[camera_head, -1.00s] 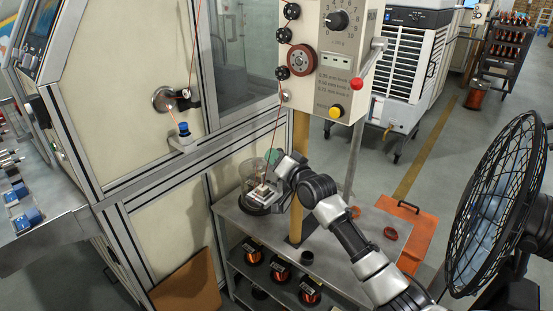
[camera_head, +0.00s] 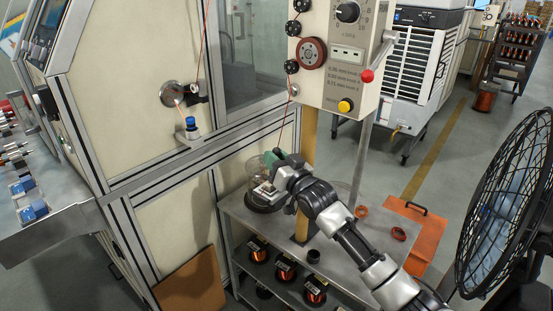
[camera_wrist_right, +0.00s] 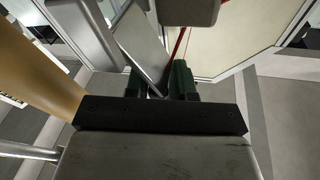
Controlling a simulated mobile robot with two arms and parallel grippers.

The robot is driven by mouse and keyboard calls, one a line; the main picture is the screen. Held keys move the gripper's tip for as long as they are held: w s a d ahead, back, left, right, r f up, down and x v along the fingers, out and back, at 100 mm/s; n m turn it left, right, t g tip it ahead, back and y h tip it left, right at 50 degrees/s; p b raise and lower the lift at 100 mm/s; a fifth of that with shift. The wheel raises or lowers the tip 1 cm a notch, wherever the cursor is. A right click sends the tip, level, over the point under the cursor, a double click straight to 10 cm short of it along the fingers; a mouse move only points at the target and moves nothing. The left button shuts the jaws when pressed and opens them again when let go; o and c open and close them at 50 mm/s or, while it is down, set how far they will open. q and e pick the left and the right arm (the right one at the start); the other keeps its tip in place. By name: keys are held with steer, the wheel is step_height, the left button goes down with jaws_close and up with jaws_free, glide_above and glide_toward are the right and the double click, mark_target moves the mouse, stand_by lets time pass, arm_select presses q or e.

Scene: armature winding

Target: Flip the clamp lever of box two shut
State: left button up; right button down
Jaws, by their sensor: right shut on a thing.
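A cream box (camera_head: 338,60) with a dial, black rollers and a reddish wheel stands on a post. A lever with a red ball (camera_head: 367,76) slants down along its right side; I cannot tell whether this is the clamp lever of box two. A thin red wire (camera_head: 283,125) runs down from the box to my right gripper (camera_head: 272,160). The gripper is beside a clear dome (camera_head: 256,178) on the cart. In the right wrist view its green fingers (camera_wrist_right: 160,82) are close together, and the wire (camera_wrist_right: 181,43) leads towards them. My left gripper is out of view.
The grey cart (camera_head: 325,255) carries the dome and copper rings, with several wire spools on its lower shelf. A black fan (camera_head: 500,205) stands at the right. The winding machine (camera_head: 140,90) fills the left.

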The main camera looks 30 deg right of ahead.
steer(key=shift+d+r, duration=0.1)
steer(key=shift+d, duration=0.05)
steer(key=c, duration=1.3)
jaws_free()
steer(key=shift+c, duration=0.2)
steer(key=o, duration=0.4)
steer(key=shift+d, duration=0.1)
steer(key=shift+s+f, duration=0.25)
steer(key=shift+s, duration=0.05)
steer(key=shift+b+v, duration=1.25)
steer(key=shift+v, duration=3.8)
